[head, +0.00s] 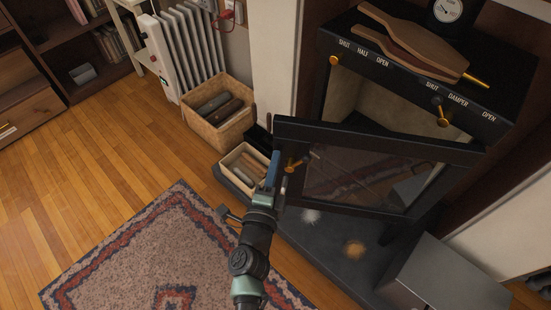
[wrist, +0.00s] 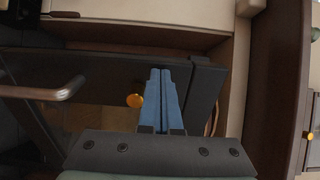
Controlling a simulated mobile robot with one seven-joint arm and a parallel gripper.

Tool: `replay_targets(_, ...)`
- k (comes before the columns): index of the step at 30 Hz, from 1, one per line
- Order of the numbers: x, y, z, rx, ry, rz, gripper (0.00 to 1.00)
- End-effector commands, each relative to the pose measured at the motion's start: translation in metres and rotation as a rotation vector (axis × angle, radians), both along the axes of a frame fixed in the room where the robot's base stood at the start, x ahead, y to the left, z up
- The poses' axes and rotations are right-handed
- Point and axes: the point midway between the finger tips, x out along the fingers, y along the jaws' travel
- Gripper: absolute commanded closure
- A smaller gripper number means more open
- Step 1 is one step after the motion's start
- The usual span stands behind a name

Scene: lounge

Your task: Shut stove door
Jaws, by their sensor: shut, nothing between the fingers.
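The stove (head: 395,62) is black and stands at the right of the head view. Its door (head: 380,138) has a dark frame and a glass pane and stands open, swung out from the pale-lined opening. A brass knob (head: 292,166) sits near the door's left edge; a brass knob also shows in the wrist view (wrist: 135,101). My gripper (head: 273,158) is at the door's left edge with its blue fingers pointing up. In the wrist view my gripper (wrist: 160,73) has its fingers together, empty, in front of dark frame parts. I cannot tell whether it touches the door.
A box of logs (head: 218,112) and a smaller box (head: 243,165) stand left of the stove. A white radiator (head: 185,45) is behind them. A grey metal box (head: 445,275) stands at the lower right. A patterned rug (head: 150,255) covers the floor in front.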

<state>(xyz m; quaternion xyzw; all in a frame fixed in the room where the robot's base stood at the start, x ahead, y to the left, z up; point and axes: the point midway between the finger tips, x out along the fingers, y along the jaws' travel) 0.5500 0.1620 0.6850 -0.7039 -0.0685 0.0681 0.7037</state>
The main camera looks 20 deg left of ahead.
Motion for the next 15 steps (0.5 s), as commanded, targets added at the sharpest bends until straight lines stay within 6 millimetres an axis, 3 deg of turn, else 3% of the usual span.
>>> replay_targets(5,0.0103,0.0024,-0.0001,0.000,0.000,0.001,1.00)
replay_targets(15,0.0111,0.0024,-0.0001,0.000,0.001,0.001,1.00)
